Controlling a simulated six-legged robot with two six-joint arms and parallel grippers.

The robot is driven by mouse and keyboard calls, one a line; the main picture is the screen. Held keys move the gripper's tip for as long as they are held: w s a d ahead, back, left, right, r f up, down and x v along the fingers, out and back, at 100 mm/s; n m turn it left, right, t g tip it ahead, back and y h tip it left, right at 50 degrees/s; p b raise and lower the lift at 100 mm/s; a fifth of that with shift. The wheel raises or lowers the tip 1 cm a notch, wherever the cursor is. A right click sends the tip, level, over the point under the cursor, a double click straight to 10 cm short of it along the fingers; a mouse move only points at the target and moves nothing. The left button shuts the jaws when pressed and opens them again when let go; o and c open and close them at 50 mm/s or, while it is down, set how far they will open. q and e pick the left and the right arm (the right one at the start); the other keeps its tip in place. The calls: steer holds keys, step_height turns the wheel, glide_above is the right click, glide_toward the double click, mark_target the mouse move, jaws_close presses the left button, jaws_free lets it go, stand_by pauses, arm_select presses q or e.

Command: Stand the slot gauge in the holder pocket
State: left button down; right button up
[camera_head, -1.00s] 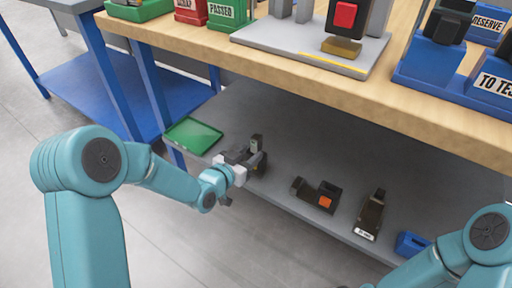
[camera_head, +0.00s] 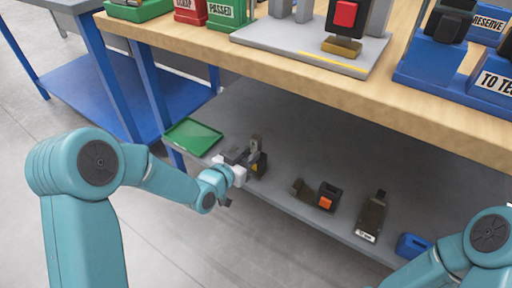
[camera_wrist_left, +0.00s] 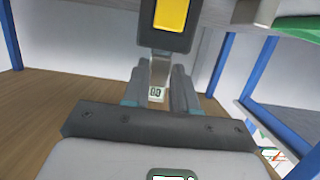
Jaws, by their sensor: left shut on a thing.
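My left gripper (camera_head: 248,158) is over the grey lower shelf, shut on a grey metal piece that I take to be the slot gauge (camera_head: 255,145). In the left wrist view this piece (camera_wrist_left: 157,88), with a small white marked label, is between the two fingers. A dark block (camera_head: 262,165) with a yellow face is just beyond the fingertips. In the wrist view the block (camera_wrist_left: 148,32) shows at the top; I cannot tell whether it is joined to the piece. I cannot pick out the holder pocket for certain. My right gripper is out of view.
On the shelf (camera_head: 285,135) lie a green tray (camera_head: 193,136), a black block with an orange face (camera_head: 328,197), a dark tool with a white label (camera_head: 371,215) and a blue box (camera_head: 413,246). The wooden tabletop (camera_head: 200,52) overhangs the shelf. Blue racks (camera_head: 425,72) stand on it.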

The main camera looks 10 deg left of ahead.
arm_select(q)
steer(key=shift+r+p, duration=1.6)
steer(key=shift+r, duration=1.35)
steer(key=shift+s+a+b, duration=0.25)
steer(key=shift+s+a, duration=0.1)
steer(key=shift+s, duration=0.6)
steer(key=shift+s+a+b, duration=0.3)
steer(key=shift+s+a, duration=0.05)
steer(key=shift+s, duration=0.55)
steer(key=shift+s+a+b, duration=0.25)
steer(key=shift+s+a, duration=0.1)
steer(key=shift+s, duration=0.6)
steer(key=shift+d, duration=0.1)
